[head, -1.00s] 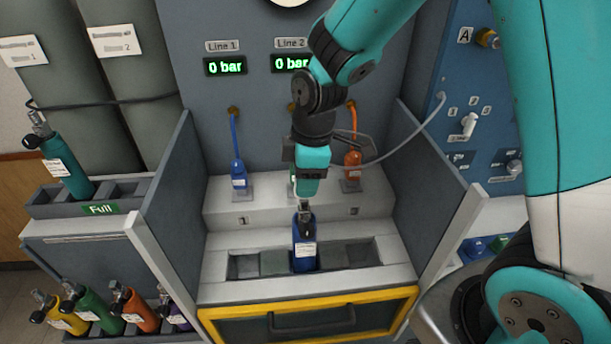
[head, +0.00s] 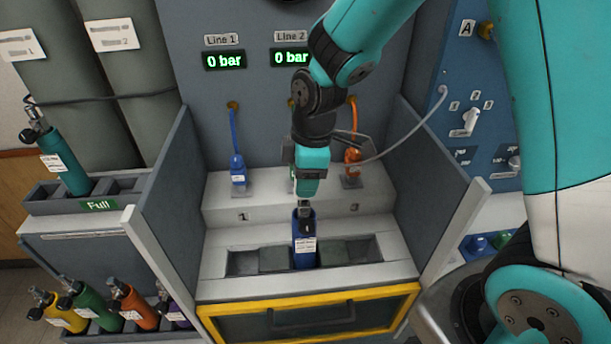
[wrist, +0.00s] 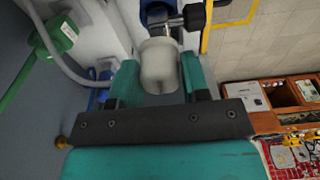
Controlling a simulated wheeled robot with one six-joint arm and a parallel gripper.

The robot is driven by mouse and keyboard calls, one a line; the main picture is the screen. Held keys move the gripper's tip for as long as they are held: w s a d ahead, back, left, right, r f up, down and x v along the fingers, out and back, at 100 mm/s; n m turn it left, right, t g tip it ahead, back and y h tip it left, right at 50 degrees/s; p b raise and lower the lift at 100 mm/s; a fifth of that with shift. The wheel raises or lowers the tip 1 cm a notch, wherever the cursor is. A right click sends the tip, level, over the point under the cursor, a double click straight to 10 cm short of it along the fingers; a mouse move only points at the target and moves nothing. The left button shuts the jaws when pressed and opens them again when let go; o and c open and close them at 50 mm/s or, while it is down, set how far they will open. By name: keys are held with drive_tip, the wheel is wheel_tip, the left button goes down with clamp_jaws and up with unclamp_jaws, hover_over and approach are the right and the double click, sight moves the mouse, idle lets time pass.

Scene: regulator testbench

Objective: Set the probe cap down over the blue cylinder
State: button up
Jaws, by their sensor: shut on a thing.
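My gripper (head: 306,192) points down over the bench, just above the blue cylinder (head: 304,245). Its teal fingers are shut on the whitish probe cap (wrist: 160,65), seen between them in the wrist view. In the head view the gripper mostly hides the cap. The blue cylinder stands upright in a middle slot of the rack, with a white label and a dark valve on top. In the wrist view its valve (wrist: 170,20) shows just beyond the cap. I cannot tell whether cap and valve touch.
The slot rack (head: 225,288) has free compartments either side of the cylinder. Grey side panels (head: 165,195) flank the bay. Blue (head: 238,172) and orange (head: 352,158) hose connectors stand behind. A grey hose (head: 410,135) runs to the right panel. Several cylinders stand at left.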

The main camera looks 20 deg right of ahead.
drive_tip(key=shift+f+b, duration=0.8)
drive_tip(key=shift+f, duration=0.4)
drive_tip(key=o, duration=1)
drive_tip(key=shift+r, duration=0.1)
drive_tip(key=r, duration=0.5)
drive_tip(key=d+r, duration=0.1)
drive_tip(key=r, duration=0.5)
drive_tip(key=d+r+b, duration=0.1)
drive_tip(key=r, duration=0.5)
drive_tip(key=shift+s+r, duration=0.1)
drive_tip(key=shift+s, duration=0.2)
drive_tip(key=s+a+f+m+y, duration=0.1)
drive_tip(key=s+a+m, duration=0.1)
drive_tip(key=s, duration=0.4)
drive_tip(key=s+a+f+m+y, duration=0.1)
drive_tip(key=s+a+m, duration=0.1)
drive_tip(key=s, duration=0.4)
drive_tip(key=s+a+f+m, duration=0.1)
drive_tip(key=s+a+m, duration=0.1)
drive_tip(key=s, duration=0.4)
drive_tip(key=shift+a+f+m+y, duration=0.35)
drive_tip(key=shift+m+y, duration=0.05)
drive_tip(key=shift+m, duration=0.3)
